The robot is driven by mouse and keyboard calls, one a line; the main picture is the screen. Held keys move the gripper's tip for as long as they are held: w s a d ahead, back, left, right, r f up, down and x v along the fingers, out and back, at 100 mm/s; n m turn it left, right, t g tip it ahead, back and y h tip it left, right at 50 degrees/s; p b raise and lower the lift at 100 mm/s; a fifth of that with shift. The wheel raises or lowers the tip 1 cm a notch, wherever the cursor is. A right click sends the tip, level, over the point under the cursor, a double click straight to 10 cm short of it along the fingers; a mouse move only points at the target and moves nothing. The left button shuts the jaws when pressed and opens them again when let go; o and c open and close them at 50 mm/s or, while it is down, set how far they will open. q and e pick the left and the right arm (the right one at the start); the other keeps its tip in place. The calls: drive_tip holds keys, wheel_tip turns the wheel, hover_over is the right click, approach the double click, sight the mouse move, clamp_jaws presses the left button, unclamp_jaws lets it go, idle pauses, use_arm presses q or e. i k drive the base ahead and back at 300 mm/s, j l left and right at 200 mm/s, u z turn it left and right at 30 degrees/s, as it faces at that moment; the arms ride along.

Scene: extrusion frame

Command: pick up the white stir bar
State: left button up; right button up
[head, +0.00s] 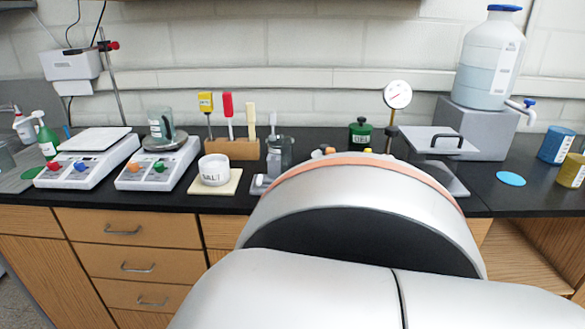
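I cannot make out the white stir bar in the head view. It may be hidden or too small to tell. A large silver link of my own arm, with an orange band, fills the lower middle and right and covers part of the black bench (255,203). Neither gripper shows in this view. Two white stirrer-like devices with coloured knobs stand on the left of the bench: one with a bare white top (94,139), the other (160,172) with a glass beaker (160,124) on it.
A white labelled dish (214,170) sits on a pale mat. Behind it, a wooden rack (232,149) holds upright tools beside a glass vessel (279,155). A green jar (360,133), dial gauge (397,95), large bottle (490,60) and blue cup (556,145) stand to the right.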

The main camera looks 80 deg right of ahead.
sight(260, 178)
drive_tip(key=z, duration=2.2)
